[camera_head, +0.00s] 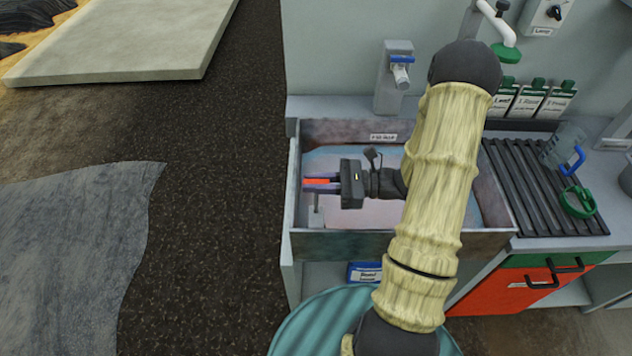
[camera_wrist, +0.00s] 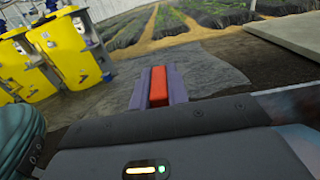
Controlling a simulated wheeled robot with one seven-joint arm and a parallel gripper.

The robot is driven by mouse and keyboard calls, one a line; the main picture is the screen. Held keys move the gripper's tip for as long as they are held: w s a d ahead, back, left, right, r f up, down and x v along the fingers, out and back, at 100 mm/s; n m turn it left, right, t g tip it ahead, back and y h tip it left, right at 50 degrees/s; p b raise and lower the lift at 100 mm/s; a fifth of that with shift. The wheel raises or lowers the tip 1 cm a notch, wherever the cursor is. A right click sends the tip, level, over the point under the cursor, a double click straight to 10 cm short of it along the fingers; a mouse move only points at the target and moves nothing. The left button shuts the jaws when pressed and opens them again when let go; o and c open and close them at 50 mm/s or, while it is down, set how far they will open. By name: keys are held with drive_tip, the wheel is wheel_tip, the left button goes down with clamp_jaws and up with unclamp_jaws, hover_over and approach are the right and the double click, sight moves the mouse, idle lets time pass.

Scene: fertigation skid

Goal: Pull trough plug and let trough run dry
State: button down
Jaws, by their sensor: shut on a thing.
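The trough (camera_head: 400,243) is a worn grey basin in the head view, with bluish liquid or wet floor showing at the back and a pale floor. My gripper (camera_head: 318,183) is over its left part, pointing left, shut on a red bar (camera_head: 316,182). The red bar (camera_wrist: 158,86) also shows between the fingers in the wrist view. It looks like the plug's handle. A short pale grey stem (camera_head: 316,214) shows below the fingers, near the left wall. I cannot tell whether stem and bar are joined, or whether the plug is seated. My arm hides the trough's right part.
A tap with a blue lever (camera_head: 401,60) stands behind the trough. A black slatted drainer (camera_head: 535,185) on the right bears a clear jug (camera_head: 565,145) and a green ring-shaped item (camera_head: 577,202). Open floor lies left.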

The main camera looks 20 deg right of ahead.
drive_tip(key=c, duration=1.4)
unclamp_jaws()
drive_tip(key=shift+o, duration=0.2)
drive_tip(key=shift+d, duration=0.1)
drive_tip(key=b+v, duration=0.1)
drive_tip(key=v, duration=1.6)
drive_tip(key=shift+d+b, duration=0.15)
drive_tip(key=shift+b, duration=0.25)
drive_tip(key=shift+r, duration=0.1)
